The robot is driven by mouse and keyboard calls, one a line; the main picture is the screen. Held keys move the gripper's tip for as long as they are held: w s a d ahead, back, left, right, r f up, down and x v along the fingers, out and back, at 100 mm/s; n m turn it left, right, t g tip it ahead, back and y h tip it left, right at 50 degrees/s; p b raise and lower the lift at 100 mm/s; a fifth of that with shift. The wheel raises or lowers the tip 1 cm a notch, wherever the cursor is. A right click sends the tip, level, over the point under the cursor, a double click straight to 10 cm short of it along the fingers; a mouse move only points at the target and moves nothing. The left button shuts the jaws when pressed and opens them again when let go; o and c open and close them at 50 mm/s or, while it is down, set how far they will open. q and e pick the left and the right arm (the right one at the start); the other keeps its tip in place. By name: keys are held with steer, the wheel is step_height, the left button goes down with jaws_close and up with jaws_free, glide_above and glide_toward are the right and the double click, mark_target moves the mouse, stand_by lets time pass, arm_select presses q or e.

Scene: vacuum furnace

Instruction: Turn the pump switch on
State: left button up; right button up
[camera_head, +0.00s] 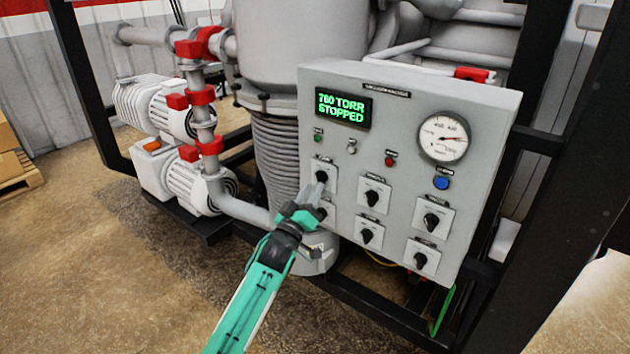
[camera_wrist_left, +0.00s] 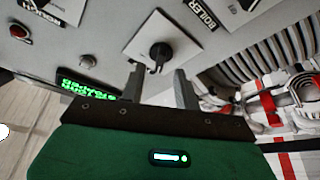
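The grey control panel (camera_head: 400,99) faces me with several black rotary switches on white plates. My left gripper (camera_head: 318,190) is at the panel's left side, just below and in front of the upper-left switch (camera_head: 321,177). In the left wrist view that black knob (camera_wrist_left: 160,54) is just beyond the two fingertips of my left gripper (camera_wrist_left: 158,72), which stand apart with nothing between them. I cannot tell whether they touch the knob. The switch at lower left (camera_head: 327,212) is partly hidden by the gripper. The switch labels are too small to read surely. My right gripper is out of view.
The green display (camera_head: 343,107) reads "760 TORR STOPPED". A round gauge (camera_head: 443,138) and a blue button (camera_head: 441,183) are at the panel's right. White pumps (camera_head: 165,110) and red-jointed pipes stand at left. A black frame (camera_head: 85,90) surrounds the machine.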

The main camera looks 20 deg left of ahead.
mark_target(320, 178)
arm_select(q)
steer(key=shift+x, duration=1.35)
jaws_close()
steer(key=shift+f, duration=0.1)
steer(key=m+g+h+b, duration=0.1)
steer(key=m+h, duration=0.2)
steer(key=m, duration=0.2)
steer(key=m+g+h+b, duration=0.1)
steer(key=m+h, duration=0.1)
steer(key=m, duration=0.4)
steer(key=m+g+h+b, duration=0.1)
steer(key=m+h+b, duration=0.1)
steer(key=m, duration=0.4)
steer(key=shift+w+a+h, duration=0.1)
steer(key=shift+a+h, duration=0.25)
steer(key=shift+h, duration=0.45)
steer(key=shift+m, duration=0.4)
